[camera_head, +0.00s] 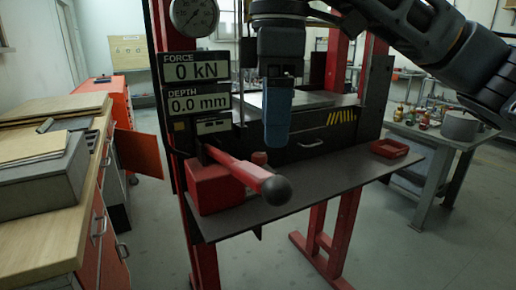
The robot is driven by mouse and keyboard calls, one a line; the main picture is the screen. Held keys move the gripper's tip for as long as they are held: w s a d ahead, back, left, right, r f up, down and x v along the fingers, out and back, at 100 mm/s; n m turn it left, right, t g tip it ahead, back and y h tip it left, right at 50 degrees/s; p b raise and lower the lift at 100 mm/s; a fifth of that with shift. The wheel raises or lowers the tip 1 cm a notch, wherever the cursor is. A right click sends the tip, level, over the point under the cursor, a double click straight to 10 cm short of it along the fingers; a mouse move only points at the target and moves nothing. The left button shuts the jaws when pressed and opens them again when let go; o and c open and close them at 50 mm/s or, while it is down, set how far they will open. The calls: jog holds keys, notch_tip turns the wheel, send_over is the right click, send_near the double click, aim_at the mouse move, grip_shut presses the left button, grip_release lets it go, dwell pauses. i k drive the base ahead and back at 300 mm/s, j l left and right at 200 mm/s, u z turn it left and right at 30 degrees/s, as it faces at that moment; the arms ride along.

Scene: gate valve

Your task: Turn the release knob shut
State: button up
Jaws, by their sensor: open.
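A red pump block (212,190) sits at the left of the press's dark shelf. A red lever with a black ball end (274,190) slants from it toward me. A small reddish-brown knob (259,158) shows just behind the lever and looks like the release knob; its lower part is hidden by the lever. My gripper (277,142) points down just above and to the right of this knob, apart from it in the picture. I see its blue finger side-on, so the gap between the fingers is hidden. It appears to hold nothing.
A gauge (194,16) and displays reading 0 kN (196,70) and 0.0 mm (198,104) hang on the red press frame (343,60). A red tray (390,148) lies at the shelf's right. The shelf (330,178) is clear between.

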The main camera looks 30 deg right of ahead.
aim_at(259, 159)
jog(key=i+l, duration=0.25)
jog(key=i, duration=0.15)
jog(key=i+l, duration=0.25)
jog(key=i, duration=0.15)
